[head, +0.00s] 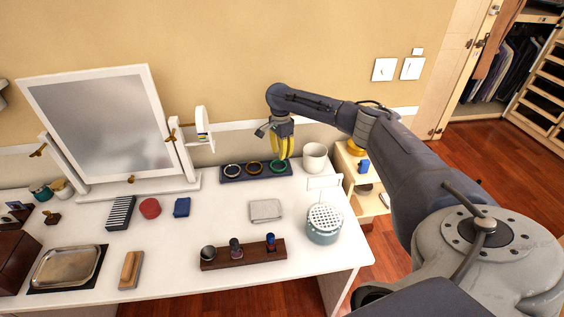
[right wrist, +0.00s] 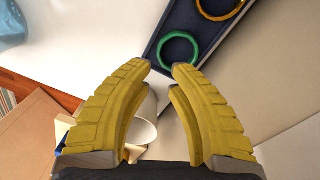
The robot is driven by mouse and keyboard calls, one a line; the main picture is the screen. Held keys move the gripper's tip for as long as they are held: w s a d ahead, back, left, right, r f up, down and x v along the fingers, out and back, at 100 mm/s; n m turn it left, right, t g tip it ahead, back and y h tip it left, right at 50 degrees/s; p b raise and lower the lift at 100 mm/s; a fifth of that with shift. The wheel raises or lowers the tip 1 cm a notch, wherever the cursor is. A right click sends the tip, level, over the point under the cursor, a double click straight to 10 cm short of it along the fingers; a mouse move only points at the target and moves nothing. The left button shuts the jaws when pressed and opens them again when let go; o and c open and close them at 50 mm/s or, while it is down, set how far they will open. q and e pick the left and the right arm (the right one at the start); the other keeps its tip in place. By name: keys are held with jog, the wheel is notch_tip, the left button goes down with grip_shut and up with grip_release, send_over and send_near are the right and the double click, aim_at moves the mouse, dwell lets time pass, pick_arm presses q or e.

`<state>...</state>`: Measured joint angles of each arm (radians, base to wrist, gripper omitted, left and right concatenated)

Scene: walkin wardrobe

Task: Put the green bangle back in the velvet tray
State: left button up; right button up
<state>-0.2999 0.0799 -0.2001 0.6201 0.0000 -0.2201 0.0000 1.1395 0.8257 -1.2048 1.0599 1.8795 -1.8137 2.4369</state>
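The dark velvet tray (head: 250,178) lies at the back right of the white table, below the wall. It holds a silver-white bangle (head: 232,175), a gold bangle (head: 254,173) and, at its right end, the green bangle (head: 276,172). In the right wrist view the green bangle (right wrist: 180,33) lies flat inside the tray (right wrist: 206,30), with part of the gold bangle (right wrist: 219,18) beside it. My right gripper (head: 281,155) is above the tray's right end. Its yellow fingers (right wrist: 162,68) are apart and empty, with the green bangle just beyond the tips. My left gripper is out of view.
A white cup (head: 315,157) stands close right of the tray. A mirror (head: 103,120) stands to the left. A folded grey cloth (head: 266,210), a pale blue pot with a perforated top (head: 324,225) and a wooden holder (head: 240,257) are nearer the front.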

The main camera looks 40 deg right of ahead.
jog(key=shift+r, duration=1.75)
